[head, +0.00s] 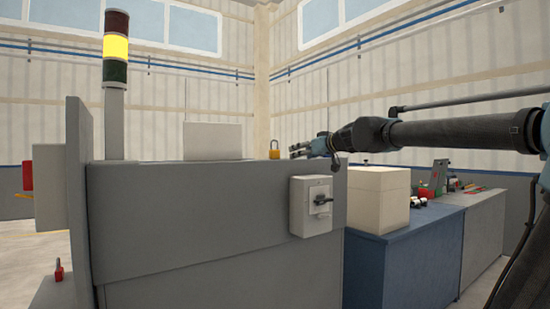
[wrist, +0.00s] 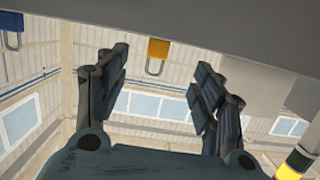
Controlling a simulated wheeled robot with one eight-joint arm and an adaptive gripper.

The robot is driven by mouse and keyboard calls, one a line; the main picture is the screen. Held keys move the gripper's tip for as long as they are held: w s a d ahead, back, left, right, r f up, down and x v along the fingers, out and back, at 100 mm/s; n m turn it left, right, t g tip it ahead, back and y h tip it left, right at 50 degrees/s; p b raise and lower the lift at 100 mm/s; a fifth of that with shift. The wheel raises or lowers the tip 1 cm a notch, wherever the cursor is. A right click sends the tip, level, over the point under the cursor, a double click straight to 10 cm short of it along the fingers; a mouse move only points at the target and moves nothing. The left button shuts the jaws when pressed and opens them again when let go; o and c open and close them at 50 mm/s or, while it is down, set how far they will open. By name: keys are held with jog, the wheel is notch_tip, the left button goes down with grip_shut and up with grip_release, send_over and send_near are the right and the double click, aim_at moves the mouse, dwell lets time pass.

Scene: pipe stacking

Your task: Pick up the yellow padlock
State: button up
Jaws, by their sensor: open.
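The yellow padlock (head: 274,149) stands upright on top of the grey cabinet, near its right back part. My gripper (head: 295,150) is just to the right of it in the head view, low over the cabinet top. The wrist view is upside down. There the yellow padlock (wrist: 158,48) shows between the tips of my open gripper (wrist: 160,66), with its shackle pointing down in the picture. A gap shows on both sides, and neither finger appears to touch it.
The grey cabinet (head: 210,220) carries a pale box (head: 212,140) and stands beside a signal tower (head: 116,60). A blue padlock (wrist: 12,22) shows in the wrist view's corner. A red padlock (head: 59,270) sits lower left. A cream box (head: 378,200) stands on a blue bench (head: 400,262).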

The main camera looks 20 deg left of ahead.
notch_tip(320, 180, up, 2)
jog(key=w+a+r, duration=0.1)
jog(key=w+a, duration=0.1)
jog(key=a, duration=0.1)
send_near(276, 151)
jog(key=x, duration=0.5)
jog(key=shift+f, duration=0.25)
jog(key=shift+x, duration=3.2)
jog(key=shift+r, duration=0.2)
jog(key=shift+d, duration=0.1)
jog(key=c, duration=1.2)
